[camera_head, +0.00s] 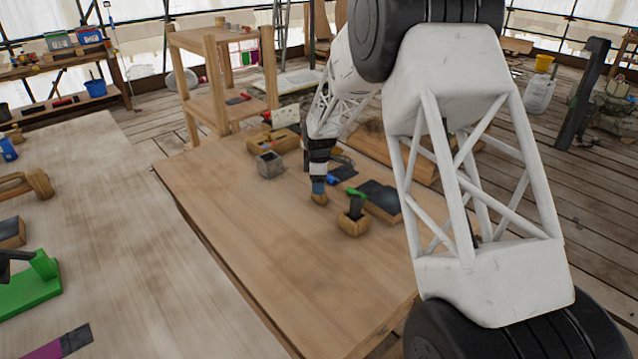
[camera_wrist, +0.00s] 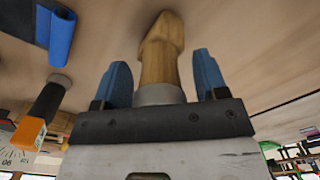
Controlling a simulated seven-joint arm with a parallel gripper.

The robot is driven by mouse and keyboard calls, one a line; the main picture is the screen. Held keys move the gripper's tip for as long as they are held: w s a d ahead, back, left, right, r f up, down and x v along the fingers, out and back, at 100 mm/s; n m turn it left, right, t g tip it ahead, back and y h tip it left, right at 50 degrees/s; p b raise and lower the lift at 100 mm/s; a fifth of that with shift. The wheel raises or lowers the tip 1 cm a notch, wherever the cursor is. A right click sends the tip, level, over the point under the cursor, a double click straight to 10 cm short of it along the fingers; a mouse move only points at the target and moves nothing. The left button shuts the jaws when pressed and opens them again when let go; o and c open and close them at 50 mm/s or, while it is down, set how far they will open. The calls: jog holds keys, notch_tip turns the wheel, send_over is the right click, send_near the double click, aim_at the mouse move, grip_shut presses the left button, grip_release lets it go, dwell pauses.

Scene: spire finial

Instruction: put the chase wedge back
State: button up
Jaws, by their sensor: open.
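A pale wooden tool with a faceted end (camera_wrist: 162,45) and a grey collar, apparently the chase wedge, shows between my fingers in the wrist view. In the head view a small wooden end (camera_head: 320,200) of it shows on the bench just under my gripper (camera_head: 318,187). My gripper (camera_wrist: 160,80) is open, its blue fingers on either side of the wood with a gap visible at each side. The tool's lower part is hidden by the gripper body. A small wooden block (camera_head: 353,228) with a dark upright piece (camera_head: 356,206) stands to the right. I cannot tell which place belongs to the wedge.
A grey box (camera_head: 269,166) and a wooden tray (camera_head: 272,142) stand left and behind. A dark-topped block (camera_head: 380,198) and a blue item (camera_head: 343,172) lie at the right. The front of the wooden bench (camera_head: 270,245) is clear. My arm hides the bench's right side.

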notch_tip(320, 180, up, 12)
jog(key=shift+r, duration=0.1)
dwell(0.6)
dwell(0.6)
jog(key=shift+s+d+r, duration=0.2)
jog(key=s+d+r+m+t, duration=0.1)
jog(key=s+d+r+m, duration=0.3)
jog(key=s+d+r, duration=0.65)
jog(key=s+d+r+m, duration=0.4)
jog(key=s+d+m, duration=0.1)
jog(key=s, duration=1)
jog(key=s+d+f+m, duration=0.1)
jog(key=s+d+m, duration=0.2)
jog(key=s, duration=0.7)
jog(key=s+d+f+m+t, duration=0.1)
jog(key=s+d+m, duration=0.2)
jog(key=s, duration=0.6)
jog(key=s+d+f+m, duration=0.1)
jog(key=s+d+m, duration=0.2)
jog(key=s, duration=0.7)
jog(key=shift+s+f+t, duration=0.3)
jog(key=shift+s+f, duration=0.05)
